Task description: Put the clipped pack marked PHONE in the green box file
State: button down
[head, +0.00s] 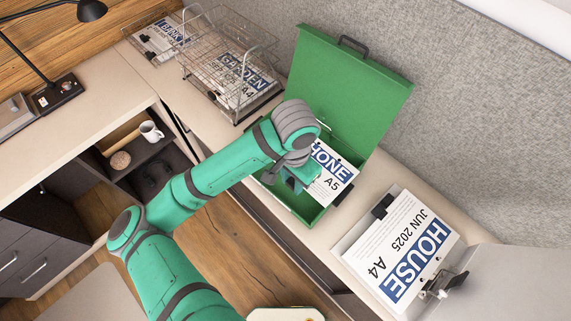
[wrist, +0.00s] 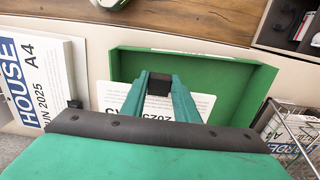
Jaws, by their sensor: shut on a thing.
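The PHONE pack (head: 335,176) is a white sheaf with a blue band and "A5" on its face; my arm covers the first letter of its word. My gripper (head: 304,174) is shut on it. In the wrist view the fingers (wrist: 159,86) close around a dark block at the pack's edge, and the white pack (wrist: 198,103) shows beneath them. The green box file (head: 306,211) stands on the light worktop with its lid (head: 345,88) raised. The pack is over or within the box's opening; I cannot tell whether it touches the floor. The wrist view also shows the box's wall (wrist: 262,84).
A clipped HOUSE pack (head: 405,250) lies right of the box, beside a grey surface with a metal clip (head: 445,285). A wire tray (head: 222,50) holding a GARDEN pack (head: 238,82) stands to the left, with a BANK pack (head: 165,38) beyond. A grey partition (head: 460,100) rises behind.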

jog(key=w, duration=0.1)
jog(key=w+f, duration=0.1)
jog(key=w+a, duration=0.1)
jog(key=w, duration=0.1)
jog(key=shift+f, duration=0.35)
jog(key=w+f, duration=0.2)
jog(key=w+a+f, duration=0.1)
jog(key=w+f, duration=0.1)
jog(key=f, duration=0.1)
jog(key=shift+a, duration=0.1)
jog(key=shift+w+a+f, duration=0.2)
jog(key=shift+w+f, duration=0.3)
jog(key=shift+f, duration=0.8)
jog(key=shift+w+f, duration=0.15)
jog(key=shift+f, duration=0.75)
jog(key=shift+f, duration=0.15)
jog(key=c, duration=1.4)
grip_release()
